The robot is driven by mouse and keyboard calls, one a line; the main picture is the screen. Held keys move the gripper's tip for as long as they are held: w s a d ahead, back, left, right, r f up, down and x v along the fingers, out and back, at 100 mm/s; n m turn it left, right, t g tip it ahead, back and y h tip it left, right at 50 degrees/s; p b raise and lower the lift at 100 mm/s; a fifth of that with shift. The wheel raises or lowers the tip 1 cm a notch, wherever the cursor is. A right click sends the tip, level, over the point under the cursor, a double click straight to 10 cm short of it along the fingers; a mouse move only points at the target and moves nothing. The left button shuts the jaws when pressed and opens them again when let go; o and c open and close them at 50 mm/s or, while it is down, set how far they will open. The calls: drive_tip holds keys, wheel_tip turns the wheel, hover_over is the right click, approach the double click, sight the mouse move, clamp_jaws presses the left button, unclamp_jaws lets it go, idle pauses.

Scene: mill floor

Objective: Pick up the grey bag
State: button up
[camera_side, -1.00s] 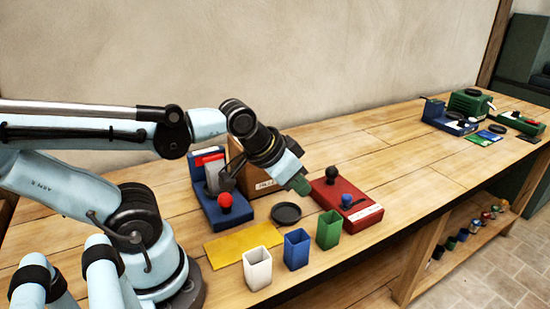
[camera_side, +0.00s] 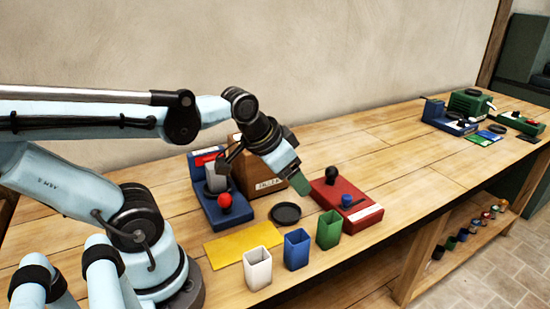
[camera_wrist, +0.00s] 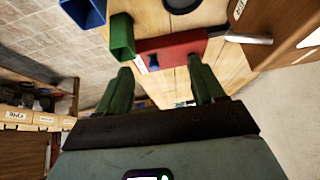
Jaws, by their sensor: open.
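My gripper (camera_side: 300,182) has green fingers and hangs over the bench near the red unit. In the wrist view its two fingers (camera_wrist: 161,85) are apart, with nothing seen between them but the bench and the red unit behind. I cannot make out a grey bag for certain in either view. A grey piece (camera_side: 216,178) stands in the blue unit (camera_side: 225,209), left of my gripper; I cannot tell what it is.
The red unit (camera_side: 345,202) lies below and right of my gripper. A cardboard box (camera_side: 246,177) stands behind. White (camera_side: 257,269), blue (camera_side: 297,250) and green (camera_side: 329,230) cups line the front edge, near a yellow mat (camera_side: 243,243) and black dish (camera_side: 286,214).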

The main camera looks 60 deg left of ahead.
drive_tip(key=s+a+r+g+y, duration=0.1)
drive_tip(key=s+a+r+g, duration=0.15)
drive_tip(key=a, duration=0.85)
drive_tip(key=r+g+h, duration=0.1)
drive_tip(key=g, duration=0.3)
hover_over(216, 178)
drive_tip(key=w+a, duration=0.1)
drive_tip(key=a, duration=0.1)
drive_tip(key=shift+r+t, duration=0.1)
drive_tip(key=shift+t, duration=0.15)
drive_tip(key=shift+s+a+h, duration=0.1)
drive_tip(key=shift+s+h, duration=0.1)
drive_tip(key=shift+h, duration=0.1)
wheel_tip(216, 178, down, 6)
drive_tip(key=shift+f, duration=0.25)
drive_tip(key=shift+d+f, duration=0.2)
drive_tip(key=shift+f, duration=2.55)
drive_tip(key=shift+c, duration=0.5)
drive_tip(key=c, duration=1)
drive_tip(key=shift+r, duration=0.1)
